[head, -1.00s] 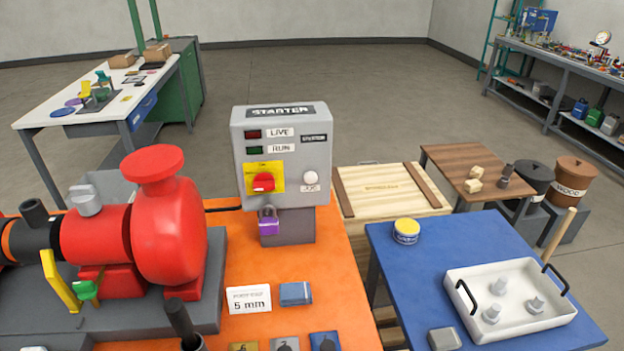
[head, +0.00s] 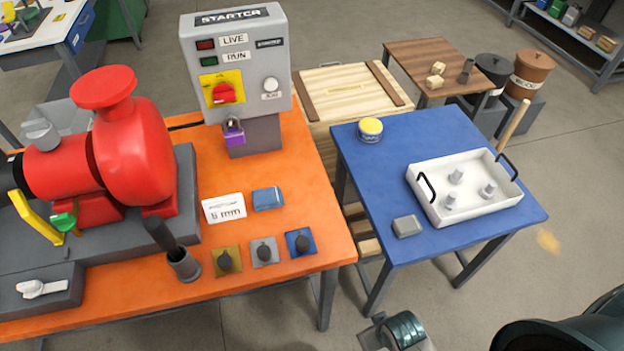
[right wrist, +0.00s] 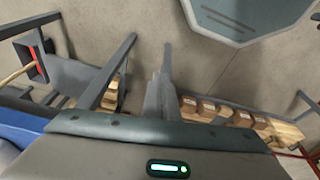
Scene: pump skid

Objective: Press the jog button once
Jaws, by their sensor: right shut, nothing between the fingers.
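The jog button (head: 270,85) is a round white knob at the lower right of the grey starter box (head: 187,62), above a small blurred label. Nothing covers or touches it. Left of it, a red rotary switch (head: 223,92) sits on a yellow plate. A purple padlock (head: 233,133) hangs below the switch. The LIVE lamp (head: 205,44) is dark red and the RUN lamp (head: 209,61) is dark green. In the right wrist view my right gripper (right wrist: 163,85) is shut and empty, well away from the box. My left gripper is not in view.
The red pump (head: 130,150) stands left of the box on the orange bench (head: 285,285). A card, a blue block and several knobbed plates lie in front. The blue table (head: 380,190) at right holds a white tray (head: 465,210), a yellow-lidded tin and a grey block.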

